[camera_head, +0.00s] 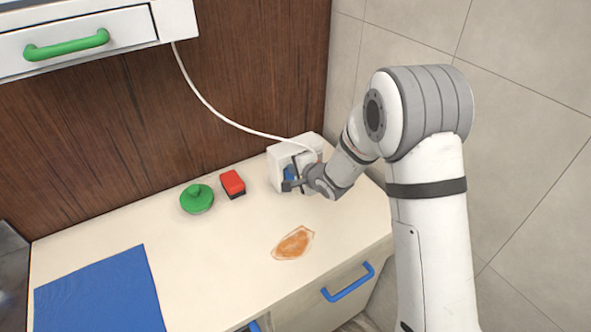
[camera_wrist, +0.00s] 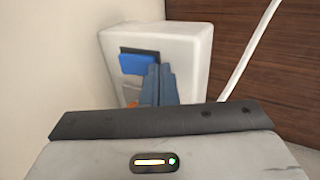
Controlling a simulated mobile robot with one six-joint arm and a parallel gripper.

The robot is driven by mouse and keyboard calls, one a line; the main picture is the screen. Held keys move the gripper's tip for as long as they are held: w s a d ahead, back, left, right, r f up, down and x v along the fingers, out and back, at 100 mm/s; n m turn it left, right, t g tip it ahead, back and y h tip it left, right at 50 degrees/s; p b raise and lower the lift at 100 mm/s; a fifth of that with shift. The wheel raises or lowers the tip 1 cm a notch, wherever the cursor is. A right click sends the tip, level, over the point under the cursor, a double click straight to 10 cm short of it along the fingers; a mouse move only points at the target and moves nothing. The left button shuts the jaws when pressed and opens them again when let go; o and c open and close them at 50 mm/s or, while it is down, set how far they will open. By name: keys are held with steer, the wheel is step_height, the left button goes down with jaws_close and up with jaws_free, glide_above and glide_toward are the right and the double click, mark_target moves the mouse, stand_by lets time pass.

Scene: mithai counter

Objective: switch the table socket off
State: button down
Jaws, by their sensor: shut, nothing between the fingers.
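The table socket is a white box (camera_head: 279,158) at the back right of the counter, with a white cable running up from it. In the wrist view the white socket box (camera_wrist: 182,46) fills the upper middle, with a blue rocker switch (camera_wrist: 137,63) in a dark frame on its face. A small orange spot (camera_wrist: 132,103) shows below the rocker. My gripper (camera_head: 288,186) is shut and empty, close in front of the socket face. In the wrist view its fingertips (camera_wrist: 158,70) lie just right of and below the rocker; I cannot tell whether they touch.
A red block (camera_head: 232,183) and a green round lidded thing (camera_head: 197,199) stand left of the socket. An orange-brown spill (camera_head: 294,243) lies on the counter (camera_head: 215,265) in front. A blue mat (camera_head: 100,295) lies at the left. The white cable (camera_head: 215,112) rises behind.

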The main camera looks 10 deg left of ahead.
steer(key=v, duration=1.3)
steer(key=shift+s+d+r, duration=0.15)
stand_by(0.3)
